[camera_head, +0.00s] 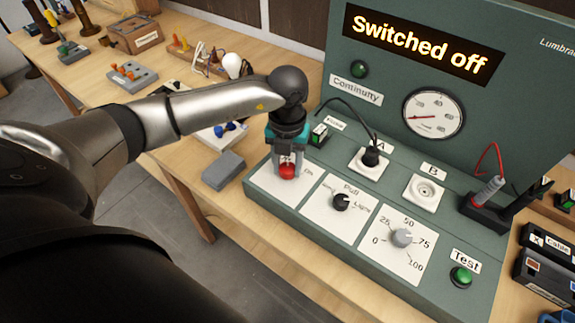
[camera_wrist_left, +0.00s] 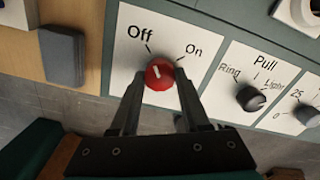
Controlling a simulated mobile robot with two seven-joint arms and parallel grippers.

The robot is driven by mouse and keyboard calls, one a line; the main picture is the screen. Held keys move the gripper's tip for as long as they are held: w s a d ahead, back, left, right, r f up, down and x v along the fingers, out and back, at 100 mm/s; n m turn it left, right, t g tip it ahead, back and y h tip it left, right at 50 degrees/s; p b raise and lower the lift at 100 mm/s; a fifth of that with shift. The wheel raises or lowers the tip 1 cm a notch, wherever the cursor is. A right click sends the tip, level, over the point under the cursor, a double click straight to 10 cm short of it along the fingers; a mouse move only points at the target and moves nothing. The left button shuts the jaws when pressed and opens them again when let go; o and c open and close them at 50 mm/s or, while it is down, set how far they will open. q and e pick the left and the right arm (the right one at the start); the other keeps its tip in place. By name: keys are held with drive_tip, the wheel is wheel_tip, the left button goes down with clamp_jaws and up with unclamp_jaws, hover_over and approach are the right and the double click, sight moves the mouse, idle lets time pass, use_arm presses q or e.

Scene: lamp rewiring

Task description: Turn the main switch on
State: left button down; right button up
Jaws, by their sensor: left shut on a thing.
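The main switch is a red round knob (camera_head: 288,172) on a white plate at the left end of the green test panel (camera_head: 440,80). In the left wrist view the red knob (camera_wrist_left: 160,74) sits between the "Off" and "On" labels, and its white mark points up, nearer to "Off". My left gripper (camera_head: 287,160) reaches down from above, its fingers closed on both sides of the knob; the fingers (camera_wrist_left: 158,82) also show in the left wrist view. The display (camera_head: 420,42) reads "Switched off". My right gripper is not in view.
To the right of the switch are a black Pull knob (camera_head: 340,201), a grey dial knob (camera_head: 402,238) and a green Test button (camera_head: 461,277). A grey block (camera_head: 223,170) lies on the wooden table just left of the panel. Lamp parts and trays stand farther back.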

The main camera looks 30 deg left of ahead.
use_arm(q)
drive_tip(key=m+b, duration=0.2)
drive_tip(key=m, duration=0.2)
drive_tip(key=shift+a, duration=0.1)
drive_tip(key=m+b, duration=0.2)
drive_tip(key=m, duration=0.2)
drive_tip(key=m+b, duration=0.3)
drive_tip(key=m, duration=0.2)
drive_tip(key=shift+w, duration=0.1)
drive_tip(key=shift+m+b, duration=0.65)
drive_tip(key=shift+m, duration=0.65)
drive_tip(key=shift+r, duration=0.1)
drive_tip(key=shift+c, duration=1.9)
unclamp_jaws()
